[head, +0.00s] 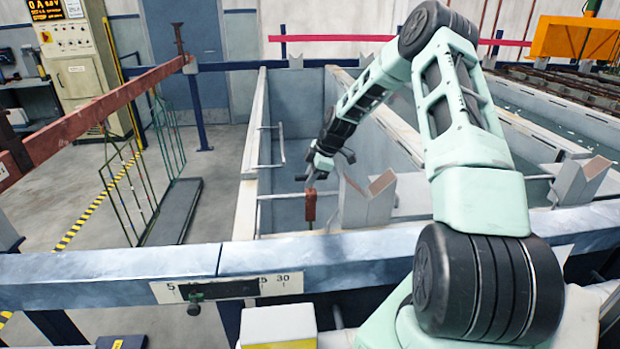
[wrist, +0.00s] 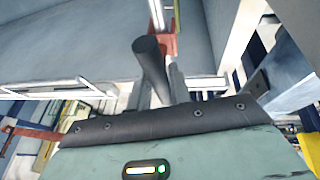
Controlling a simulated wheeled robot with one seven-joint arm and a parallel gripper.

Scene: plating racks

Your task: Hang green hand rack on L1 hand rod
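My gripper (head: 316,176) hangs over the near part of a grey tank in the head view, pointing down. A small red-brown block (head: 310,207) is right below its tips; I cannot tell whether it is held. In the wrist view, a red-brown piece (wrist: 168,45) shows beyond a dark round part, with a pale bar above it. Green wire racks hang at the left, a near one (head: 128,190) and a farther one (head: 168,135), below a red-brown rod (head: 95,115). My gripper is well to their right. No label reading L1 is legible.
The tank's pale left wall (head: 252,150) stands between my gripper and the green racks. A grey V-shaped support (head: 368,198) is close right of my gripper. A blue rail (head: 120,265) with a number plate (head: 225,288) crosses the front. Floor behind the racks is clear.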

